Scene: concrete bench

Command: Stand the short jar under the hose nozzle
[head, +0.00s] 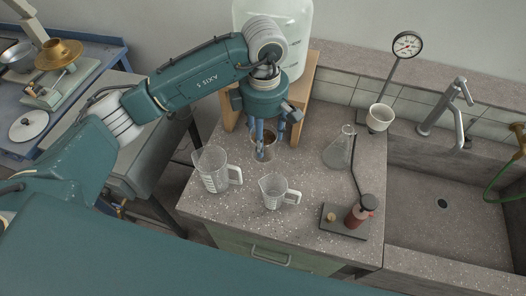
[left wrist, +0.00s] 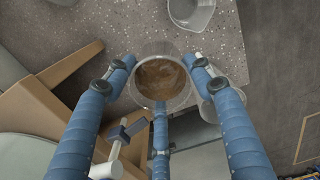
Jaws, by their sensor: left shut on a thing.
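A short clear glass jar (head: 264,149) with brown contents is near the back left of the bench, in front of the wooden stand. My left gripper (head: 268,136) points down with its blue fingers around the jar and is shut on it. The left wrist view looks into the open jar (left wrist: 161,80) between the fingers (left wrist: 160,85). I cannot tell whether its base touches the bench. A green hose (head: 503,175) with a brass fitting (head: 519,132) hangs at the right edge, over the sink side. My right gripper is not in view.
Two measuring jugs (head: 212,170) (head: 273,192) stand in front of the jar. A conical flask (head: 338,152), a small dark-red bottle on a plate (head: 341,228) and a white cup (head: 379,118) are to the right. The sink (head: 430,220) and tap (head: 440,108) lie beyond. A large carboy (head: 298,40) stands behind.

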